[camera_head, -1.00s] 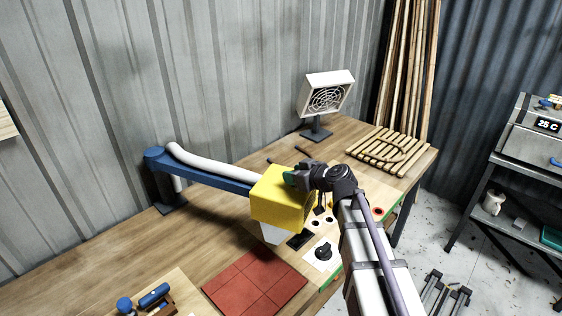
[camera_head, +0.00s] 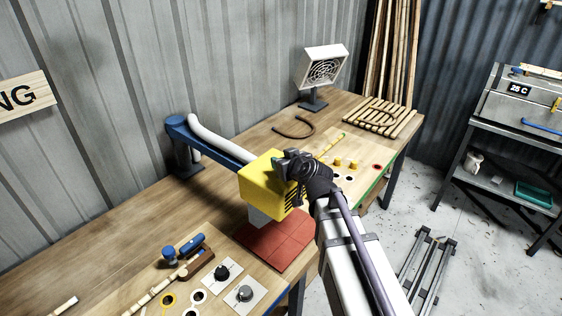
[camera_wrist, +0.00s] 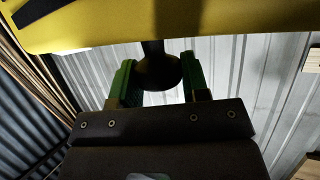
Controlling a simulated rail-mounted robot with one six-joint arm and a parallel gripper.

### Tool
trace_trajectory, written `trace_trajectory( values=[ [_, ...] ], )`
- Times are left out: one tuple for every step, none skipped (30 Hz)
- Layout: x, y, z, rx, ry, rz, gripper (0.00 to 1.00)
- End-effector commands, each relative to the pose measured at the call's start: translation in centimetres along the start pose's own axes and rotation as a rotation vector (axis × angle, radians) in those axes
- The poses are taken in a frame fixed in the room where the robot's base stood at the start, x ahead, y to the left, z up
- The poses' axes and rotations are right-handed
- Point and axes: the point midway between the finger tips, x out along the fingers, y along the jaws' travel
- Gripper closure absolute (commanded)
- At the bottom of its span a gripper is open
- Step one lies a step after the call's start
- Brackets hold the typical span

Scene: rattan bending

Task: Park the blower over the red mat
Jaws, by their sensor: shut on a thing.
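The red mat (camera_head: 282,248) lies flat on the bench below. In the head view the nozzle's tip overlaps the mat's back part; its height above the mat is hard to judge. My gripper (camera_head: 284,168) is at the blower's right side. In the wrist view, the green fingers of my gripper (camera_wrist: 158,78) are shut around a dark round knob (camera_wrist: 158,73), with the blower's yellow body (camera_wrist: 170,25) above.
A board with knobs (camera_head: 245,293) and a wooden block with a blue-handled tool (camera_head: 190,244) lie left of the mat. To the right are a panel with yellow pegs (camera_head: 345,164), a curved dark rod (camera_head: 295,132), a heater (camera_head: 322,68) and a slatted rack (camera_head: 378,118).

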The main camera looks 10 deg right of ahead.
Motion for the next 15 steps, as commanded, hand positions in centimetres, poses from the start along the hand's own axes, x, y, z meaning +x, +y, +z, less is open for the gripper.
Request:
trace_trajectory(
  values=[
    [0.05, 0.01, -0.09, 0.001, 0.002, 0.001, 1.00],
    [0.05, 0.01, -0.09, 0.001, 0.002, 0.001, 1.00],
    [0.06, 0.01, -0.10, 0.001, 0.002, 0.000, 1.00],
    [0.06, 0.00, -0.10, 0.001, 0.002, 0.000, 1.00],
    [0.06, 0.00, -0.10, 0.001, 0.002, 0.000, 1.00],
    [0.06, 0.00, -0.09, 0.001, 0.002, 0.000, 1.00],
    [0.06, 0.00, -0.09, 0.001, 0.002, 0.000, 1.00],
    [0.06, 0.00, -0.09, 0.001, 0.002, 0.000, 0.55],
    [0.06, -0.01, -0.09, 0.001, 0.002, 0.000, 0.51],
    [0.06, -0.01, -0.08, 0.001, 0.001, 0.000, 0.48],
    [0.06, -0.01, -0.08, 0.001, 0.001, 0.000, 0.45],
    [0.05, -0.01, -0.07, 0.001, 0.001, 0.000, 0.42],
    [0.05, -0.01, -0.07, 0.000, 0.001, 0.000, 0.39],
    [0.05, -0.01, -0.06, 0.000, 0.001, -0.001, 0.36],
    [0.05, -0.01, -0.05, 0.000, 0.001, -0.001, 0.36]
  ],
)
